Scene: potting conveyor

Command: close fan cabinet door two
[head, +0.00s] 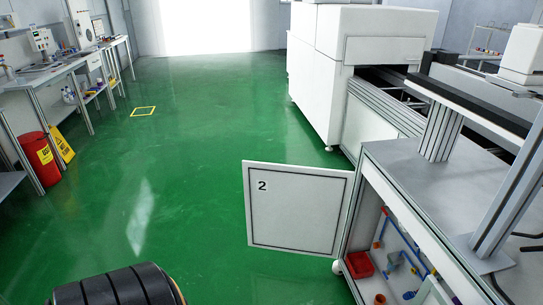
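The cabinet door marked 2 (297,212) is a white panel with a dark inner outline. It stands wide open, swung out to the left from the cabinet (382,178) at the right. Through the opening, blue and red pipe fittings and a red bin (359,264) show inside the cabinet. Neither of my grippers is in view. A dark, ribbed rounded shape shows at the bottom left edge; I cannot tell which part it is.
Open green floor (190,170) lies left of the door. Workbenches (50,75) line the left wall, with a red bin (38,158) and a yellow sign (61,144) beside them. A large white machine (325,70) stands behind the cabinet.

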